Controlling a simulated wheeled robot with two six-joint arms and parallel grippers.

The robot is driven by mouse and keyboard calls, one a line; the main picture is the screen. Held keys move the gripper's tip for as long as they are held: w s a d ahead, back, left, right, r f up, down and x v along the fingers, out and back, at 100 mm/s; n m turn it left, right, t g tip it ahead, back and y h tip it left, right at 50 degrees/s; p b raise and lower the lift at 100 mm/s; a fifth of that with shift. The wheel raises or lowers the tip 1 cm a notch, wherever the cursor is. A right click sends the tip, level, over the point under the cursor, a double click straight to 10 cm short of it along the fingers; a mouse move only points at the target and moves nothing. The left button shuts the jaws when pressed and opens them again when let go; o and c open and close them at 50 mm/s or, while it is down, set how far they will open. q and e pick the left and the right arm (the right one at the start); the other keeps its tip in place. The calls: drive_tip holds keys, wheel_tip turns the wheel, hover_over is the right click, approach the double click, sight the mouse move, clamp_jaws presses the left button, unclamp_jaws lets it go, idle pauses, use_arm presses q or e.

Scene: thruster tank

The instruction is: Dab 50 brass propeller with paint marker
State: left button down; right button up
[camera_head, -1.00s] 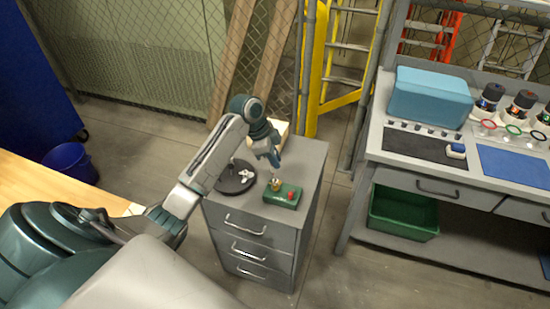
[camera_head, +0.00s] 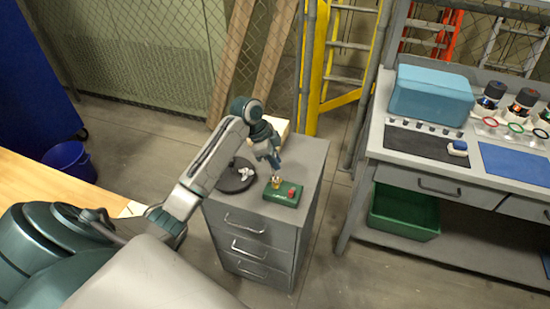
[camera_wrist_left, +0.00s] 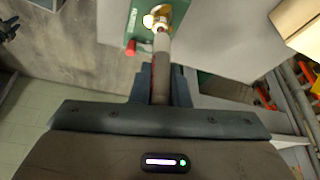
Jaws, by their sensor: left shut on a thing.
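My left gripper (camera_head: 275,162) is over the grey drawer cabinet and points down. In the left wrist view my left gripper (camera_wrist_left: 162,85) is shut on a slim grey-brown paint marker (camera_wrist_left: 162,60). The marker's far end reaches the small brass propeller (camera_wrist_left: 157,19); I cannot tell whether they touch. The brass propeller shows small in the head view (camera_head: 276,181), on top of a green box (camera_head: 284,195) with a red knob (camera_head: 291,192). My right gripper is not in view.
A black round stand (camera_head: 236,184) with a silvery propeller (camera_head: 246,172) is left of the green box on the cabinet (camera_head: 308,165). A workbench (camera_head: 385,150) with a blue case (camera_head: 430,95) stands to the right.

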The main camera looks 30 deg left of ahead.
use_arm(q)
drive_tip(key=shift+f+p, duration=0.1)
drive_tip(key=shift+p, duration=0.2)
idle(0.4)
drive_tip(key=shift+f, duration=0.3)
idle(1.1)
drive_tip(key=shift+f+p, duration=0.1)
drive_tip(key=shift+p, duration=0.2)
idle(1.8)
wheel_tip(320, 180, up, 5)
drive_tip(key=p, duration=0.5)
idle(0.6)
